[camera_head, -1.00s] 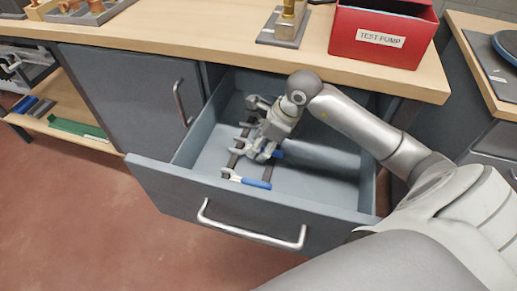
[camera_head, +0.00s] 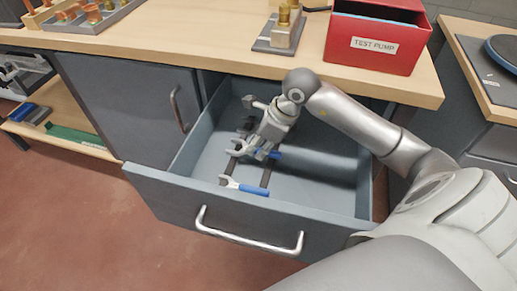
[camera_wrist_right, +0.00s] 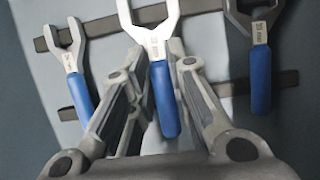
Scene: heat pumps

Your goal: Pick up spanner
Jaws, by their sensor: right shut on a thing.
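Several spanners with metal heads and blue handles lie in the open drawer (camera_head: 310,187). My right gripper (camera_head: 262,152) reaches down into the drawer. It is shut on the middle spanner (camera_head: 238,147), whose blue handle (camera_wrist_right: 164,100) runs between the two fingers in the right wrist view. One spanner (camera_head: 243,187) lies nearer the drawer front, apart from the gripper. In the right wrist view, one spanner (camera_wrist_right: 70,62) is to the left of the held one and another (camera_wrist_right: 260,70) to the right. The fingers partly hide the left one. My left gripper is out of view.
Dark strips (camera_wrist_right: 210,12) run under the spanners. The worktop above holds a red test pump box (camera_head: 372,42) and a brass fitting on a plate (camera_head: 280,35). The drawer's right side is bare.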

